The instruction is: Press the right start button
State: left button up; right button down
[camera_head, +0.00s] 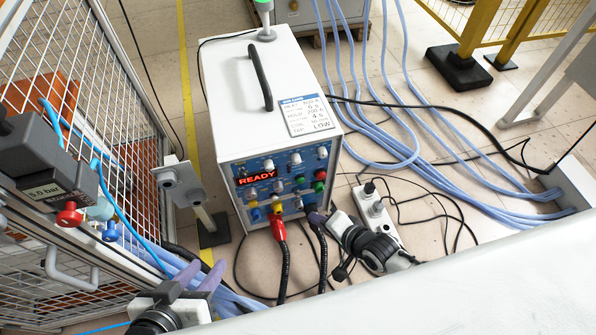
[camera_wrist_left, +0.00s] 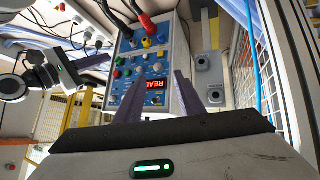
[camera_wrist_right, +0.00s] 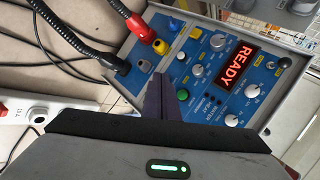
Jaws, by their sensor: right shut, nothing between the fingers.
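The white heater box (camera_head: 262,85) stands upright with its blue control panel (camera_head: 262,165) facing me and a red READY display (camera_head: 257,177). A green button (camera_wrist_right: 182,81) also shows in the right wrist view. My right gripper (camera_head: 316,216) is shut and empty, its fingers in front of the lower right of the panel; contact cannot be told. In the right wrist view its fingertips (camera_wrist_right: 172,82) appear beside that green button. My left gripper (camera_head: 198,277) is open and empty, below left of the heater.
A white power strip (camera_head: 378,215) lies right. Blue hoses (camera_head: 480,195) cross the floor.

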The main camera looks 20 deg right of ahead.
aim_at(301, 181)
pick_arm(q)
jog(key=shift+s, duration=0.15)
pick_arm(e)
jog(key=shift+s, duration=0.15)
